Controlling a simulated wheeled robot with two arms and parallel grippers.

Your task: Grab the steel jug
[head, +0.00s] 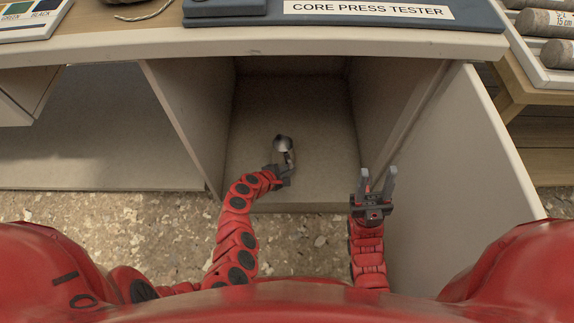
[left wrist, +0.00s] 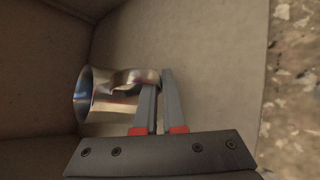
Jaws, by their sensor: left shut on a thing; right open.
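The steel jug (head: 283,144) is a small shiny metal vessel inside the open cupboard under the bench, over the cupboard floor. In the left wrist view the jug (left wrist: 105,92) lies across the picture with its wide mouth to the left. My left gripper (head: 279,168) is shut on the jug; in the left wrist view its grey fingers (left wrist: 160,100) close at the jug's right side, on what looks like its handle. I cannot tell whether the jug touches the floor. My right gripper (head: 377,180) is open and empty, to the right near the cupboard's front edge.
The cupboard has side walls, and its door (head: 470,170) stands open at the right. The bench top (head: 250,44) overhangs the cupboard and carries a blue core press tester (head: 340,12). A tray of cores (head: 545,50) is at the upper right. Speckled floor (head: 310,228) lies in front.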

